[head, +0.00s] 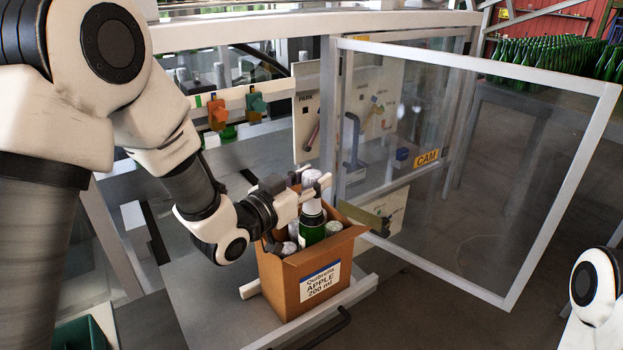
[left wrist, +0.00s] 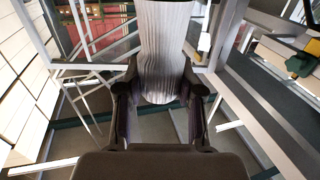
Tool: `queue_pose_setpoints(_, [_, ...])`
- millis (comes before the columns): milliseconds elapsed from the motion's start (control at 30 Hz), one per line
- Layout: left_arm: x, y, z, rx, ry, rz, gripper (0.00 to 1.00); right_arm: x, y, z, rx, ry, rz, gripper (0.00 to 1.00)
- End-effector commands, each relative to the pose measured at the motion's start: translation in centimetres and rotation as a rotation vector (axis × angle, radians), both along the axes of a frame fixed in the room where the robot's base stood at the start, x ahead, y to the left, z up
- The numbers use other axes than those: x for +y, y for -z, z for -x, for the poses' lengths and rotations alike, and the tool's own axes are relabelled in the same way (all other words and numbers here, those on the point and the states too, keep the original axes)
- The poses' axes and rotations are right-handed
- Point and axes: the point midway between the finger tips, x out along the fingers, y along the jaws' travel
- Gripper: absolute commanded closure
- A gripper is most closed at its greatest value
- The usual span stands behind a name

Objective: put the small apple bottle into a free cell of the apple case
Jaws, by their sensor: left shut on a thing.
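The small apple bottle (head: 312,229) is green with a white-silver foil top. My left gripper (head: 310,190) is shut on its foil-covered neck, and the bottle looks upright. Its lower part is inside the open top of the brown cardboard apple case (head: 276,290), hidden by the front wall; I cannot tell whether it touches the bottom. The case has a white label reading APPLE 200 ml. In the left wrist view the silver foil (left wrist: 165,50) is between the two dark fingers. My right gripper is out of view.
Other foil-topped bottles (head: 333,228) stand in the case close to the held one. An open clear guard door (head: 475,160) in a grey frame is to the right. Orange and green clamps (head: 217,114) sit on a rail behind. Many green bottles (head: 560,55) stand at the far right.

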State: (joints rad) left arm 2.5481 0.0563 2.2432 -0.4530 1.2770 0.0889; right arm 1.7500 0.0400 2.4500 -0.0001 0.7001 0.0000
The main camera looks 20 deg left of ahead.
Motion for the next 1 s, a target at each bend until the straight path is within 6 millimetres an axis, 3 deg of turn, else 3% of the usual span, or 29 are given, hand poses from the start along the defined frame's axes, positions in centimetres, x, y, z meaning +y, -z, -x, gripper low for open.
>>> queue_pose_setpoints(1000, [0.0,2.5,0.0,-0.002,0.000,0.001,1.00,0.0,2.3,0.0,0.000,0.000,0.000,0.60])
